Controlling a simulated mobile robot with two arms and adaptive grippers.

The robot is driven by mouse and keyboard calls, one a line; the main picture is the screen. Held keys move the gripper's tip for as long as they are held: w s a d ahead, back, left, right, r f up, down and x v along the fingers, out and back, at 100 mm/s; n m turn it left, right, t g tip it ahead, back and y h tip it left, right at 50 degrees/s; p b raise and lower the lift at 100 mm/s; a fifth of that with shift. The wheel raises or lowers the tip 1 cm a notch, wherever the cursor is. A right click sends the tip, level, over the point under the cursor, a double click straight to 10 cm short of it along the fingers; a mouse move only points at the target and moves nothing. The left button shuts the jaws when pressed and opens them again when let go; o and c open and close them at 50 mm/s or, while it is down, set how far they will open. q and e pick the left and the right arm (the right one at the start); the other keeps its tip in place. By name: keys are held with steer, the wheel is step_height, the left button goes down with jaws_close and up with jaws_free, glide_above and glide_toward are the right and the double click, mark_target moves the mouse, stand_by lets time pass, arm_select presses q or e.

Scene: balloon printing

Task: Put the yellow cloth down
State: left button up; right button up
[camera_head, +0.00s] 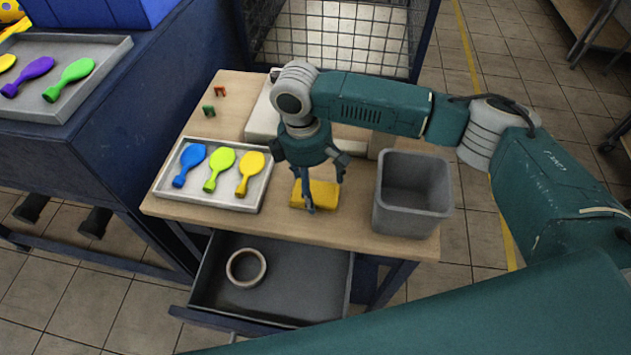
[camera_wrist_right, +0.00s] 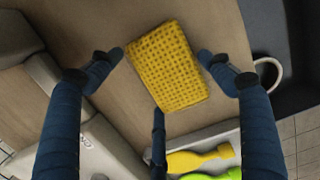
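The yellow cloth (camera_head: 322,194) is a rectangular waffle-textured piece lying on the wooden table, between the balloon tray and the grey bin. In the right wrist view the cloth (camera_wrist_right: 168,66) lies between my spread fingers, with gaps on both sides. My right gripper (camera_head: 310,178) is just above the cloth, open and empty, and partly covers it in the head view. The right gripper's fingers (camera_wrist_right: 160,62) also show in the wrist view. My left gripper is out of view.
A tray (camera_head: 213,197) holds blue, lime and yellow balloons at left. A grey bin (camera_head: 412,195) stands at the table's right. Below, an open drawer (camera_head: 305,290) holds a tape-like ring (camera_head: 246,267). A white device (camera_head: 263,112) sits behind the gripper.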

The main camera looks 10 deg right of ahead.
steer(key=shift+o, duration=0.9)
steer(key=shift+r, duration=0.2)
step_height(320, 180, up, 12)
steer(key=a+b, duration=0.1)
steer(key=b, duration=0.1)
steer(key=shift+w+a, duration=0.2)
steer(key=shift+w, duration=0.1)
steer(key=shift+f, duration=0.1)
